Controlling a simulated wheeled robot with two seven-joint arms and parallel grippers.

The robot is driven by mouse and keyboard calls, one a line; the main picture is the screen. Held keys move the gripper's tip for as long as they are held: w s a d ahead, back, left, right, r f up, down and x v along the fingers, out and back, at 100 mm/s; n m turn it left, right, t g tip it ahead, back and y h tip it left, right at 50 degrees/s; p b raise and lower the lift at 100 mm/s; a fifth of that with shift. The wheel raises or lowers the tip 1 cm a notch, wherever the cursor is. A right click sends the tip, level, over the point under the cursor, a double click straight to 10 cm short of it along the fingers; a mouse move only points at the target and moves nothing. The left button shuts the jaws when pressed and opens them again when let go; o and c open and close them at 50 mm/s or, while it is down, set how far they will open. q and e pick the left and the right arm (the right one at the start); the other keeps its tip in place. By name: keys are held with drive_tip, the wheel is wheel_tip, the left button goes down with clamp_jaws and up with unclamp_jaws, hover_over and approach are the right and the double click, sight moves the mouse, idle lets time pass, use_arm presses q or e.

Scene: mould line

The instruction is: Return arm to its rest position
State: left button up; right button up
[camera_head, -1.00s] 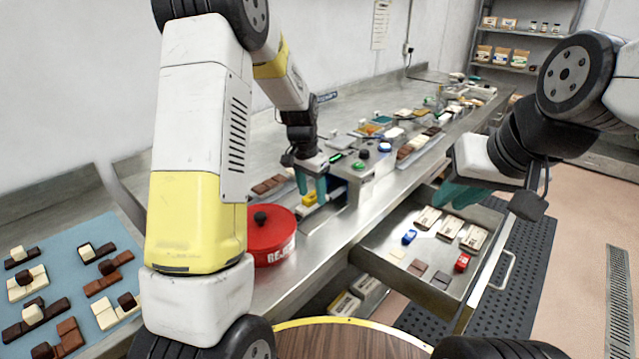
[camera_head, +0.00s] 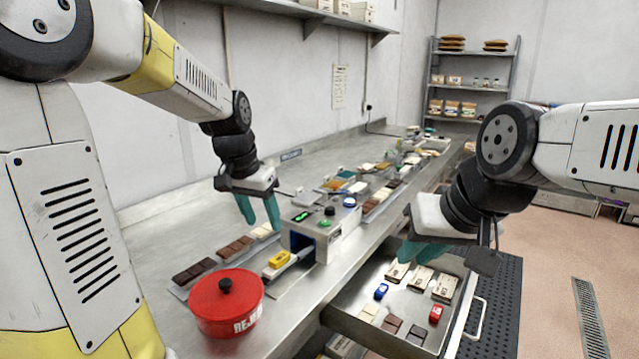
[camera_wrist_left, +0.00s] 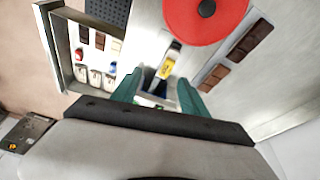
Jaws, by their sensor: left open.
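My left gripper (camera_head: 259,211) hangs above the steel counter, with its two teal fingers apart and nothing between them. It is behind and left of the grey machine (camera_head: 325,232) with green and black buttons. In the left wrist view its fingers (camera_wrist_left: 160,92) are spread, with the yellow block (camera_wrist_left: 166,68) beyond them. My right gripper (camera_head: 412,250) is above the open drawer; its teal fingers are seen from the side, so its opening is unclear. The yellow block (camera_head: 279,259) rests on the metal slide in front of the machine.
A red lidded reject pot (camera_head: 226,305) stands on the counter, near chocolate bars (camera_head: 194,271). The open drawer (camera_head: 352,325) holds cards, a blue item (camera_head: 381,291) and a red item (camera_head: 435,314). A wall shelf (camera_head: 290,12) hangs above the counter.

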use_arm(q)
drive_tip(key=s+r+n+t, duration=0.1)
drive_tip(key=s+r+n, duration=0.1)
drive_tip(key=s, duration=0.7)
drive_tip(key=s+r+n+t, duration=0.1)
drive_tip(key=s+n+t, duration=0.1)
drive_tip(key=s, duration=0.7)
drive_tip(key=shift+s+a+r+h, duration=0.15)
drive_tip(key=shift+r+h, duration=0.15)
drive_tip(key=shift+r, duration=0.1)
